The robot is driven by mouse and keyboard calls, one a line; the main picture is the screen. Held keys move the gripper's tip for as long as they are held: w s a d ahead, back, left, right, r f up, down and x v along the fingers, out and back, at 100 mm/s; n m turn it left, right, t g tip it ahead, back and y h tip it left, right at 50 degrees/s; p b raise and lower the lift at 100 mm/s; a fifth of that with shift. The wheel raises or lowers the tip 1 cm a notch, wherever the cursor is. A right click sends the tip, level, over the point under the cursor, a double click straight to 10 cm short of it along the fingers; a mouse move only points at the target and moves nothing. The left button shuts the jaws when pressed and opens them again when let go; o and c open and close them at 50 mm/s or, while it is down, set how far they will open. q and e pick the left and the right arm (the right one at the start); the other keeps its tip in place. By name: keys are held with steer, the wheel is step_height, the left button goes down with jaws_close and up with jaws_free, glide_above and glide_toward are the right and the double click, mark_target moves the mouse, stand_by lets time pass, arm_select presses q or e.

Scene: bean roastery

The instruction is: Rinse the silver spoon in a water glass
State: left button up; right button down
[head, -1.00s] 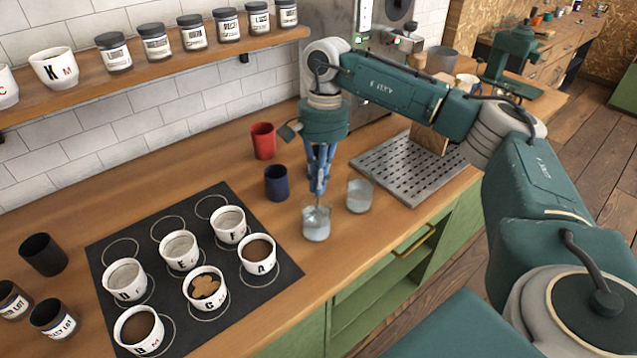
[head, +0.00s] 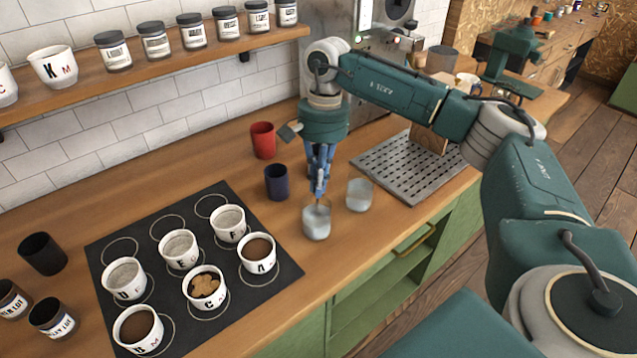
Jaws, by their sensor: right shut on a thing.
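My right gripper (head: 319,190) points straight down above the nearer water glass (head: 316,226). It is shut on the silver spoon (head: 317,203), of which only a small part shows between the fingertips and the glass. The spoon's lower end is inside the glass, and its bowl cannot be made out. A second water glass (head: 359,195) stands just to the right and is apart from the gripper. My left gripper is not in view.
A dark blue cup (head: 276,183) and a red cup (head: 263,141) stand left of the gripper. A black mat (head: 232,311) with several white bowls lies at the left front. A metal drip grate (head: 408,170) lies at the right. Bare counter lies in front of the glasses.

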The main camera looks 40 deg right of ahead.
steer(key=shift+r, duration=0.25)
steer(key=shift+f, duration=0.1)
steer(key=shift+f+b, duration=0.3)
steer(key=shift+f, duration=0.05)
steer(key=shift+r, duration=0.15)
steer(key=shift+r+p, duration=2.95)
steer(key=shift+r, duration=1.25)
steer(key=shift+r+p, duration=1.4)
steer(key=shift+r, duration=0.7)
steer(key=shift+f, duration=0.1)
